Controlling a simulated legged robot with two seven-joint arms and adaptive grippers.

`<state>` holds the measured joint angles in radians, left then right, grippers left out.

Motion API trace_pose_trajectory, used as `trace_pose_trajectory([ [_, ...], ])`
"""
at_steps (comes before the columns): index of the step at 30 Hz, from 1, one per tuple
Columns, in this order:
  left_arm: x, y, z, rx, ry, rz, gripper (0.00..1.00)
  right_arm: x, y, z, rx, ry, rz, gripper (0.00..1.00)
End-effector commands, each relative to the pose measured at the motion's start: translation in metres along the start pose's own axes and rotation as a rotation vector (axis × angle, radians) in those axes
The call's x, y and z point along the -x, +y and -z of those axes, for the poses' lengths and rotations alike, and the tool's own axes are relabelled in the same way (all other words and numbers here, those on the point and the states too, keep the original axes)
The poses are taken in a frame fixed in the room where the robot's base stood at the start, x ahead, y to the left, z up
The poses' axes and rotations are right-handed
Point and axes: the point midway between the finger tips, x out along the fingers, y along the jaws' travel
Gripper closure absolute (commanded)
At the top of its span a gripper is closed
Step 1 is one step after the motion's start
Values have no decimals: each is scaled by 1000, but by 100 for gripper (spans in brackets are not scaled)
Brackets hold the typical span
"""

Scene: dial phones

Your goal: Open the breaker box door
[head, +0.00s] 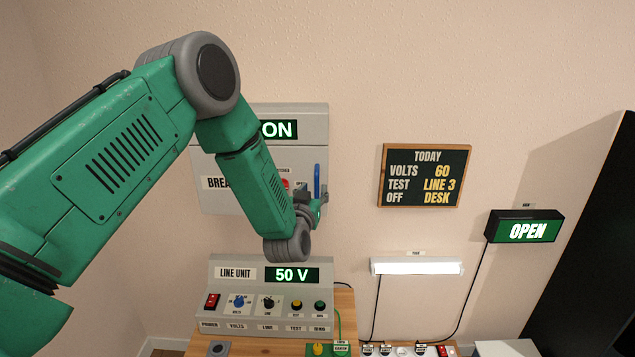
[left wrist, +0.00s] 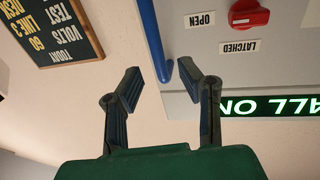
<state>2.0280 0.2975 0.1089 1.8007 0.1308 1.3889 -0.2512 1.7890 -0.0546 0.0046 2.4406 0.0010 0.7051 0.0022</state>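The grey breaker box (head: 318,125) is on the wall, partly hidden by my left arm; its door looks shut. Its vertical blue handle (head: 317,180) is near the door's right edge; the left wrist view also shows the handle (left wrist: 152,40), upside down. My left gripper (head: 318,203) is at the handle's lower end. In that wrist view its fingers (left wrist: 165,76) are open, apart, with the handle's end between their tips; contact is not clear. The red knob (left wrist: 250,14) seems to point toward the OPEN label (left wrist: 200,19). My right gripper is out of view.
The line unit (head: 225,290) reads 50 V on the wooden table below. A blackboard (head: 425,176), a lit lamp (head: 417,266) and an OPEN sign (head: 526,228) are on the wall to the right. Bare wall lies between box and blackboard.

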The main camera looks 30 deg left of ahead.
Motion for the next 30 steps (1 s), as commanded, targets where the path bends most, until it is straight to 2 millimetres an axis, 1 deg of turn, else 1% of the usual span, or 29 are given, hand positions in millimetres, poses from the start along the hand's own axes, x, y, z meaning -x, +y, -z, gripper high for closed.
trace_pose_trajectory([
  [1, -9, 0, 1, 0, 2, 1, 67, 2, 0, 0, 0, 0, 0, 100],
  [3, -20, 0, 1, 0, 1, 1, 67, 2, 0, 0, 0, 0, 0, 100],
  [7, -34, 0, 0, 1, 1, 0, 67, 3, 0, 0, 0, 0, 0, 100],
  [12, -41, 1, 1, 0, 0, -1, 67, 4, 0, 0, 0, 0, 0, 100],
  [19, -42, 0, 0, 0, -1, 0, 67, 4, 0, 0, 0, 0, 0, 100],
  [20, -42, 0, 0, 0, -1, 0, 74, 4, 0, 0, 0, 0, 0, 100],
  [21, -42, 0, 0, 0, -2, 0, 88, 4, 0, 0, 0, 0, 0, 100],
  [22, -42, 0, 0, 0, -2, 0, 99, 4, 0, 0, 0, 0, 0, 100],
  [30, -42, 0, 0, 1, -2, -3, 100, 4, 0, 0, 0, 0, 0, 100],
])
